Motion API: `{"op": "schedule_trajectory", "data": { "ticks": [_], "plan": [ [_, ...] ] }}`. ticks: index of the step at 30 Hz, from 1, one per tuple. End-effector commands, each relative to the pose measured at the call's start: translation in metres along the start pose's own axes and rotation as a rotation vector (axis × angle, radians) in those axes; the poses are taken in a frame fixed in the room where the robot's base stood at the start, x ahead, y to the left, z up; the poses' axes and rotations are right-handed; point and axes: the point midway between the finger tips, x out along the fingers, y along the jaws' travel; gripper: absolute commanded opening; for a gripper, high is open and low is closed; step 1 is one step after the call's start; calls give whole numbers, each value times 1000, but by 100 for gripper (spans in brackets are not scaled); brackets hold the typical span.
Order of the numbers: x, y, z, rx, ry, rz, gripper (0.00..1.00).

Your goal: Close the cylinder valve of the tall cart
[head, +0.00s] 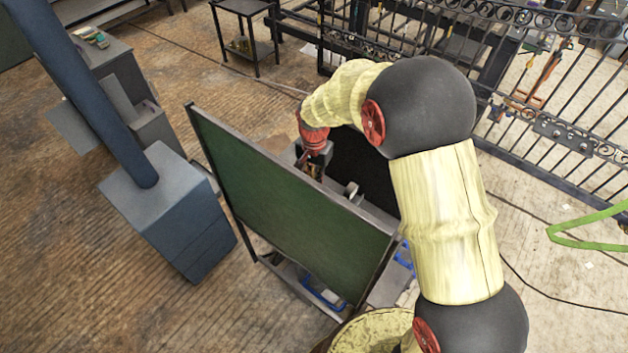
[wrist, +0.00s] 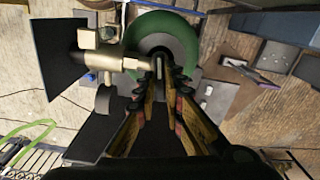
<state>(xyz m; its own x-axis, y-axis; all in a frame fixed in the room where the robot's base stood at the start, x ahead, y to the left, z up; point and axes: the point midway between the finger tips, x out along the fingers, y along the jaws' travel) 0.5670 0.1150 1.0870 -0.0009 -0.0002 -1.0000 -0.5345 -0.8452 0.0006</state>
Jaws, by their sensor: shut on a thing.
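In the wrist view a green cylinder (wrist: 193,33) stands below my gripper, seen from above. A pale metal cylinder valve (wrist: 112,58) sits over its top, with a stem running right to my fingertips. My gripper (wrist: 161,76) is shut on the right end of this valve; the fingers hide part of what they grip. The cylinder and valve are not clearly visible there.
A blue-grey box with a slanted post (head: 165,205) stands left of the panel. A black wrought-iron fence (head: 560,130) runs along the right. A small dark table (head: 245,10) is at the back. Wooden floor (head: 90,290) is open at the lower left.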

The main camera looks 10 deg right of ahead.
Motion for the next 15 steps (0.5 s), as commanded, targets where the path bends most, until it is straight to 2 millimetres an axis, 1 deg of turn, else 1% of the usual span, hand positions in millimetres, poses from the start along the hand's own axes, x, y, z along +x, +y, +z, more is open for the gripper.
{"op": "schedule_trajectory", "data": {
  "ticks": [7, 15],
  "plan": [
    [-2, -1, -2, 145, 4, -4, 0],
    [-2, -1, -2, 220, 4, -4, 0]
  ]
}}
